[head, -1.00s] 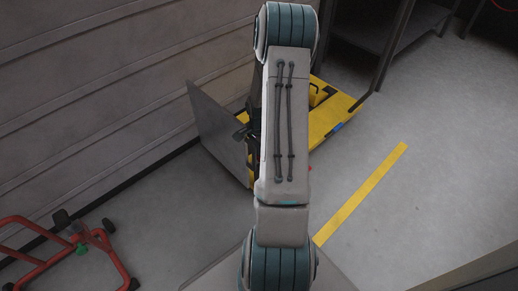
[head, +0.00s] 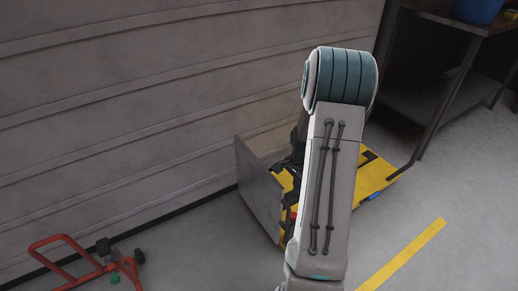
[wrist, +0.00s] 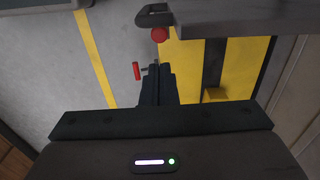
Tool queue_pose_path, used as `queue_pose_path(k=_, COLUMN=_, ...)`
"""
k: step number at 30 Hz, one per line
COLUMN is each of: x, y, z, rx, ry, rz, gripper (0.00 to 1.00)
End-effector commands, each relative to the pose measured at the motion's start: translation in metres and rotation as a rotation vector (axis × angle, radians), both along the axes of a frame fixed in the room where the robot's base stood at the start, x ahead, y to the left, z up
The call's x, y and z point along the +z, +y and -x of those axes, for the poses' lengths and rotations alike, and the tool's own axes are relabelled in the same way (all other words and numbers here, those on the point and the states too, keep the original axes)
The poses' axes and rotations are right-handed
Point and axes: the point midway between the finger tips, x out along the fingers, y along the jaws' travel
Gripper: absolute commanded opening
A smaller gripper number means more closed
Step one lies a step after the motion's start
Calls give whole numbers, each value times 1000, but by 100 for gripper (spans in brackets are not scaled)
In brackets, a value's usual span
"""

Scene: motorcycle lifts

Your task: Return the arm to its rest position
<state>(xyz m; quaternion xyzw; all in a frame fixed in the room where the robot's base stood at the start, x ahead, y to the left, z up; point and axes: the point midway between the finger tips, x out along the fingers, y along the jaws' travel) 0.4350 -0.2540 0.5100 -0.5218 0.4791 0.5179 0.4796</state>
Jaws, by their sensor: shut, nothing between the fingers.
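My arm (head: 325,195) rises through the head view, its teal-banded joint in front of the grey wall. My gripper (wrist: 157,72) shows in the wrist view as dark fingers closed together, with nothing between them. In the head view the arm mostly hides it. Beyond the gripper in the wrist view lies a yellow lift (wrist: 240,62) with a dark strip. It also shows behind my arm in the head view (head: 374,178). A red handle (wrist: 137,71) and a red knob (wrist: 159,35) appear close to the fingertips; I cannot tell whether they touch.
A grey upright panel (head: 262,185) stands at the lift's left end, near the ribbed wall (head: 150,100). A red tubular stand (head: 75,260) is at lower left. A table (head: 455,25) with a blue bin (head: 478,10) is at upper right. Floor around the yellow line (head: 405,252) is clear.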

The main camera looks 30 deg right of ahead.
Motion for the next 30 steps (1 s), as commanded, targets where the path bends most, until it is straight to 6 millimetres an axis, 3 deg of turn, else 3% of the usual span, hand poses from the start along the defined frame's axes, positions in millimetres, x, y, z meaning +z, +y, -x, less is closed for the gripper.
queue_pose_path(k=5, x=4, y=1, z=-1, rx=6, ry=-1, rz=2, gripper=0)
queue_pose_path(k=8, x=29, y=9, z=-3, rx=48, ry=-9, rz=10, gripper=0)
queue_pose_path(k=11, x=76, y=27, z=-5, rx=141, ry=-19, rz=25, gripper=0)
queue_pose_path(k=15, x=157, y=64, z=-3, rx=322, ry=-37, rz=53, gripper=0)
queue_pose_path(k=19, x=227, y=100, z=6, rx=498, ry=-56, rz=77, gripper=0)
queue_pose_path(k=30, x=398, y=192, z=61, rx=988, ry=-117, rz=136, gripper=0)
